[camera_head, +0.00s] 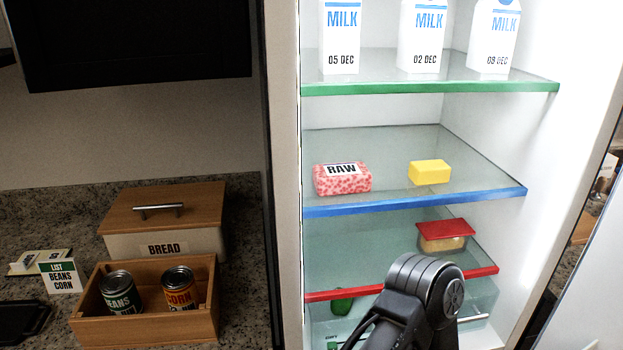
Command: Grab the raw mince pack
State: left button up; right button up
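The raw mince pack (342,181) is a pink and red speckled block with a white label reading RAW. It lies near the front left of the blue-edged shelf (420,203) in the open fridge. A black arm link of mine shows at the bottom right of centre, in front of the lower shelves and below the pack. No gripper fingers show in the view. Nothing touches the pack except the shelf under it.
A yellow block (429,172) sits right of the pack. Milk cartons (341,38) stand on the green-edged shelf (430,87) above. A red-lidded container (443,236) is on the red-edged shelf (345,293) below. A can crate (150,330) and bread box (165,220) stand left.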

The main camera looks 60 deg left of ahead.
aim_at(345, 178)
jog(key=u, duration=1.75)
jog(key=k+j, duration=0.2)
jog(key=k, duration=0.3)
